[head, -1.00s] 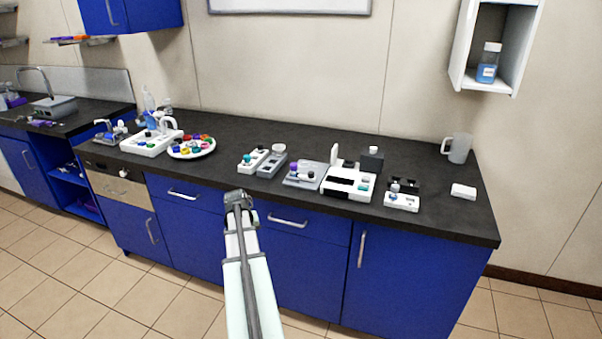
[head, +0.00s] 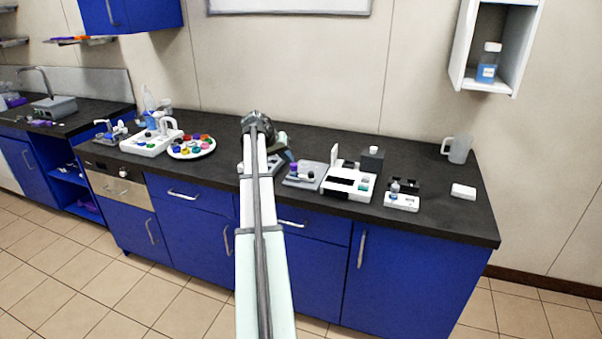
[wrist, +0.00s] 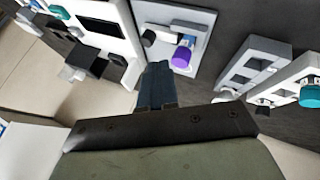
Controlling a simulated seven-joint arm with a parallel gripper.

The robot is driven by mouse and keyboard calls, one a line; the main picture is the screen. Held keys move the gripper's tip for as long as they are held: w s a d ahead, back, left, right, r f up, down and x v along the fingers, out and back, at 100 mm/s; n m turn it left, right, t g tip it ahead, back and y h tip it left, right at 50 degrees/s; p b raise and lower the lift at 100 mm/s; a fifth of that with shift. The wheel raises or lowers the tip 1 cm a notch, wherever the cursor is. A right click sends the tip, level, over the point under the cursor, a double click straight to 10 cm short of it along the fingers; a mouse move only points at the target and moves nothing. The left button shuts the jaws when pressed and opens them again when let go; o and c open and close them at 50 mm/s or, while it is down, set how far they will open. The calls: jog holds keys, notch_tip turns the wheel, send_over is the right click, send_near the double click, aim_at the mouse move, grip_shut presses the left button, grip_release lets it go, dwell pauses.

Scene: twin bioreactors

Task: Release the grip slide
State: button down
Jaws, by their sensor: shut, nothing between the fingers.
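My gripper (head: 287,154) is above the middle of the dark bench, at the end of my arm in the head view. In the wrist view its dark fingers (wrist: 157,86) are together and hold nothing. They point toward a light grey base plate (wrist: 198,22), apart from it as far as I can tell. On the plate are a purple-capped part (wrist: 183,56) and a black knob (wrist: 149,38). The same plate (head: 303,182) stands right of my gripper in the head view. I cannot tell for certain which part is the grip slide.
A white device with a dark panel (head: 350,182) stands right of the plate. A grey rack (wrist: 250,66) and a white rack with teal caps (wrist: 290,82) are on its other side. A plate of coloured caps (head: 191,153) is farther left. The bench's back strip is mostly clear.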

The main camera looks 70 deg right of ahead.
aim_at(309, 175)
jog(key=shift+a+m, duration=0.1)
jog(key=shift+m, duration=0.2)
jog(key=shift+f, duration=0.1)
jog(key=shift+x, duration=4.95)
jog(key=shift+s, duration=0.15)
jog(key=shift+s, duration=0.85)
jog(key=shift+a, duration=0.1)
jog(key=v, duration=1)
jog(key=shift+w, duration=0.15)
